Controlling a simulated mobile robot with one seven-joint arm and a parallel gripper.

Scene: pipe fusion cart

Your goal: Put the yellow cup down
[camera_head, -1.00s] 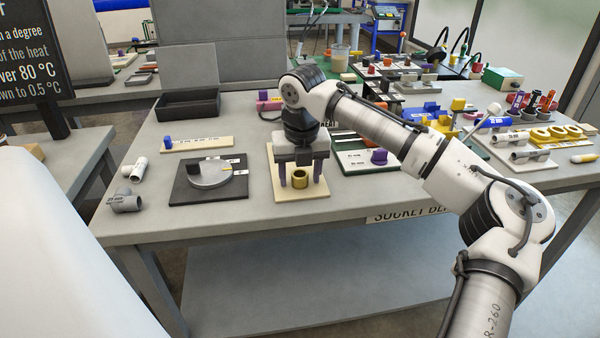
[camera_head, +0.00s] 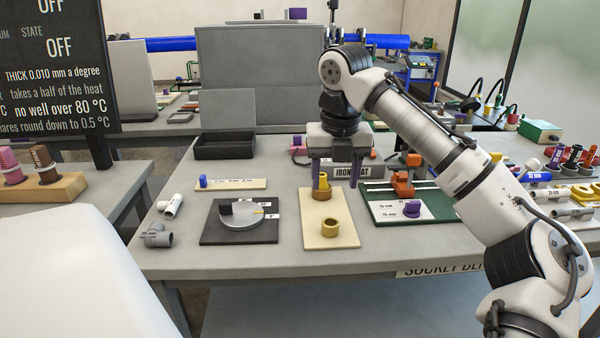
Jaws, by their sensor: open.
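A yellow cup (camera_head: 330,228), dull gold with a dark open top, stands upright on the front part of a cream board (camera_head: 345,240). A brighter yellow piece on an orange-brown base (camera_head: 321,188) stands behind it on the same board. My gripper (camera_head: 335,183) is open, fingers pointing down, above and behind the cup and apart from it. Nothing shows held between its fingers. The left finger overlaps the view of the brighter yellow piece; I cannot tell whether they touch.
A dark plate with a grey dial (camera_head: 248,225) lies left of the board. A green board with orange and purple parts (camera_head: 440,208) lies right. Grey fittings (camera_head: 157,236) sit at the left edge. A dark open tray (camera_head: 225,147) stands behind. The bench front is clear.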

